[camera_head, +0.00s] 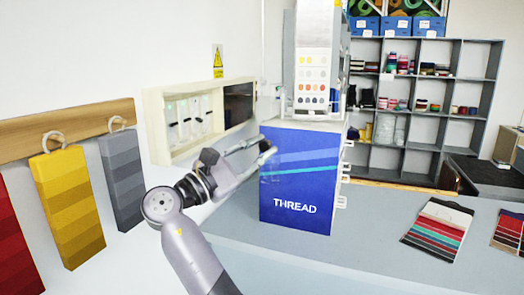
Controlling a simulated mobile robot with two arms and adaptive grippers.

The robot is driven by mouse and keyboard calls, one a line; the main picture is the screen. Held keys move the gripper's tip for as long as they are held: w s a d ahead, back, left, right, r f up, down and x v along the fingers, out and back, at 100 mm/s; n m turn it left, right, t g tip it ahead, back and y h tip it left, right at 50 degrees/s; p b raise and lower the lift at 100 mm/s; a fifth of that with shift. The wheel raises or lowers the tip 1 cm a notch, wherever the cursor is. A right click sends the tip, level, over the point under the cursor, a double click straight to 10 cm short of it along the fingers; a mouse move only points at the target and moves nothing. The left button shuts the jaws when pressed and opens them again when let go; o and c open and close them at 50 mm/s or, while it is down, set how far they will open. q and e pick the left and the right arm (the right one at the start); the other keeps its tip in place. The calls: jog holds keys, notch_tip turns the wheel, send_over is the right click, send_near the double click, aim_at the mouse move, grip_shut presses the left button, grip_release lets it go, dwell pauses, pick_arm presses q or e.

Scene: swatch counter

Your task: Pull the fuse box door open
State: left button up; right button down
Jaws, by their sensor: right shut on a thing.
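The fuse box (170,158) is a cream-framed box on the white wall at left centre, with several pale modules inside and a dark section at its right end. My right gripper (266,152) is in front of and to the right of the box, its fingers close together. It appears shut on the fuse box door, which looks clear. Only a faint see-through patch shows by the fingertips, against the blue thread box, so the door's outline and angle are hard to tell. My left gripper is not in view.
The blue thread box (308,206) stands on the grey counter (370,255) just behind my right gripper, with a swatch display (314,62) above it. Yellow (68,208) and grey (121,180) swatches hang at left. A swatch card (437,228) lies on the counter at right.

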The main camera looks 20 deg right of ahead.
jog(key=shift+s+a+g, duration=0.25)
jog(key=shift+a+g, duration=0.05)
jog(key=shift+a, duration=0.05)
jog(key=c, duration=1.4)
grip_release()
jog(key=shift+w, duration=0.1)
